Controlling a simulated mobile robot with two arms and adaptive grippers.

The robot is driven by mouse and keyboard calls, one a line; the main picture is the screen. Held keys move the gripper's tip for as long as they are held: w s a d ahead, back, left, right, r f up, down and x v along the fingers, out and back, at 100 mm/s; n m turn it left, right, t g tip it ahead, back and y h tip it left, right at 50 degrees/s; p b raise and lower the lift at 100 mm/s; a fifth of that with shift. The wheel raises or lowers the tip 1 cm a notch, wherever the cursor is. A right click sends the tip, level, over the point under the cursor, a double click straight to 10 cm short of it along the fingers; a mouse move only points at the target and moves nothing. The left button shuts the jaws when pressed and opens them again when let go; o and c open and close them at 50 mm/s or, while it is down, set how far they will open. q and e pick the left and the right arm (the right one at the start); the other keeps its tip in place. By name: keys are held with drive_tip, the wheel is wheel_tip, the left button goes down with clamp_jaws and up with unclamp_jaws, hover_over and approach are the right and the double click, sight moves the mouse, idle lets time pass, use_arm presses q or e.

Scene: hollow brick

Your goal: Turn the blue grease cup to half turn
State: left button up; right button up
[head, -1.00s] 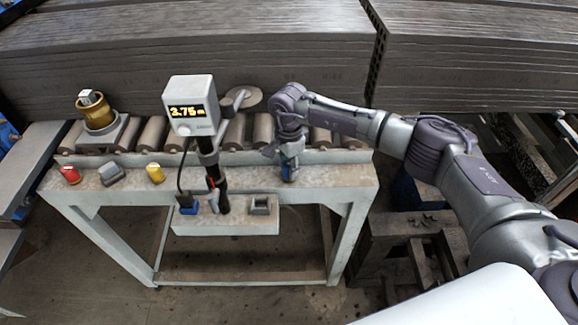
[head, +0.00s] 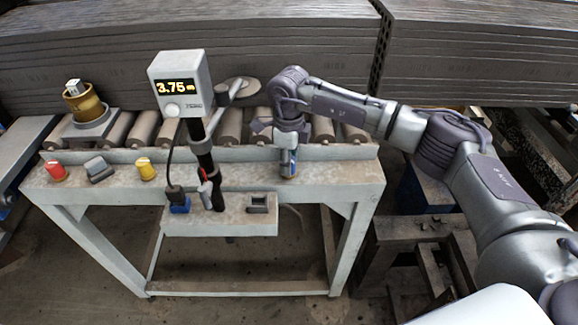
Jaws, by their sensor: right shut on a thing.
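The blue grease cup (head: 288,170) is on the front rail of the roller bench, right of the display post. Only a little of it shows, because my gripper covers most of it. My right gripper (head: 288,160) points down over the cup and is shut on it. How far the cup is turned cannot be seen. My left gripper is not in view.
A red cup (head: 55,171), a grey block-shaped part (head: 99,169) and a yellow cup (head: 146,169) stand along the rail (head: 225,184). A display reading 3.75 (head: 181,85) rises on a post left of my gripper. A brass cylinder (head: 82,103) stands at the far left.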

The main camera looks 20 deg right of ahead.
drive_tip(key=m+b, duration=0.3)
drive_tip(key=m, duration=0.2)
drive_tip(key=shift+f+m, duration=0.1)
drive_tip(key=shift+m, duration=0.3)
drive_tip(key=m+b, duration=0.2)
drive_tip(key=m, duration=0.4)
drive_tip(key=m+b, duration=0.2)
drive_tip(key=m, duration=0.4)
drive_tip(key=shift+m, duration=0.3)
drive_tip(key=m+b, duration=0.1)
drive_tip(key=m, duration=0.2)
drive_tip(key=shift+m, duration=0.3)
drive_tip(key=shift+w+m, duration=0.1)
drive_tip(key=shift+m, duration=1.4)
drive_tip(key=shift+r, duration=0.2)
drive_tip(key=o, duration=1.2)
drive_tip(key=shift+a, duration=0.1)
drive_tip(key=shift+c, duration=0.2)
drive_tip(key=shift+f, duration=0.1)
